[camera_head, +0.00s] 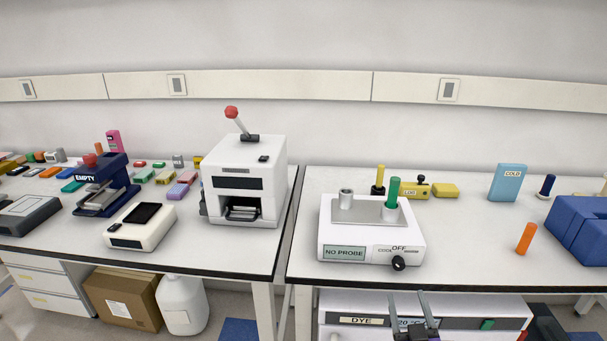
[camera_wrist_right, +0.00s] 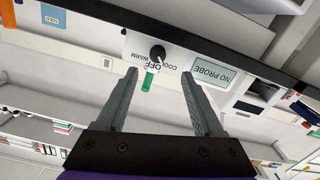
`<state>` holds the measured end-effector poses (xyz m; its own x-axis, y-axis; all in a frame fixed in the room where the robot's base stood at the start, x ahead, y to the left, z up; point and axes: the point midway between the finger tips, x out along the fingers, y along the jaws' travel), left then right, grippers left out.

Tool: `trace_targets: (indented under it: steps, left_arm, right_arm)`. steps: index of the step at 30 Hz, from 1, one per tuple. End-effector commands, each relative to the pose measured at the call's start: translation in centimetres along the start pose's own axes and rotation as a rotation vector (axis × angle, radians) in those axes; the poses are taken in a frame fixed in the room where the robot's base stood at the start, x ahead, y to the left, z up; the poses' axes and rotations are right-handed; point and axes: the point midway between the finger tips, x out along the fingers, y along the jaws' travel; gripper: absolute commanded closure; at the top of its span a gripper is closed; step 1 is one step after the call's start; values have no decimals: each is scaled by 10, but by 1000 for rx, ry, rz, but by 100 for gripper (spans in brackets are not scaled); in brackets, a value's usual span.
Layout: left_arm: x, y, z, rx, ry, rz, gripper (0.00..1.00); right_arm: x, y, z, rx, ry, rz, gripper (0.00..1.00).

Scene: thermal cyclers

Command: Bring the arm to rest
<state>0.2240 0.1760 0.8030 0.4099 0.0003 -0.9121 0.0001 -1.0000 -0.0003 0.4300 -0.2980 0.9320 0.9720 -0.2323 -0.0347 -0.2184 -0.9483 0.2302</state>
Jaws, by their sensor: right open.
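My right gripper (camera_head: 408,300) shows at the bottom of the head view, in front of the right bench's front edge and below its top. In the wrist view its two grey fingers (camera_wrist_right: 158,98) are apart with nothing held between them. Beyond the fingers is the white device (camera_head: 372,240) with a "NO PROBE" display (camera_head: 344,253) and a black knob (camera_head: 398,263) by the word "OFF". The knob also shows in the wrist view (camera_wrist_right: 157,53). My left gripper is not in view.
The right bench (camera_head: 460,265) has bare top around an orange cylinder (camera_head: 526,238). A blue block (camera_head: 580,228) stands at the far right. A white machine with a red-knobbed lever (camera_head: 244,180) stands on the left bench. A drawer unit marked "DYE" (camera_head: 350,306) is below the right bench.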

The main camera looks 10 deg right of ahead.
Motion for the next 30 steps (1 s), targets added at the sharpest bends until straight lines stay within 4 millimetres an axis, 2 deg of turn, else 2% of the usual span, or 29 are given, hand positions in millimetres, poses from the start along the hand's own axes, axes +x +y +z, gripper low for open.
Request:
trace_targets:
  steps: [1, 5, 8, 12, 15, 18, 21, 30]
  left_arm:
    - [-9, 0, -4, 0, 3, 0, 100]
    - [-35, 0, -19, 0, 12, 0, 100]
    - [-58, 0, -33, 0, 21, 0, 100]
    - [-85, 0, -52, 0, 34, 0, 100]
    - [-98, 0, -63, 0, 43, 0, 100]
    - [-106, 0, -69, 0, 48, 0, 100]
    - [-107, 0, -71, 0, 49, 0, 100]
    - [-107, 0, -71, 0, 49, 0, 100]
  right_arm:
    - [-5, -4, -6, 9, -37, -15, 31]
    - [-32, -24, -10, 49, -246, -85, 31]
    - [-70, -44, -9, 76, -460, -156, 31]
    - [-132, -64, -8, 90, -739, -245, 31]
    - [-171, -71, -10, 87, -887, -291, 31]
    - [-196, -74, -10, 81, -981, -318, 31]
    - [-208, -75, -9, 78, -1021, -328, 31]
    - [-208, -75, -9, 78, -1021, -328, 31]
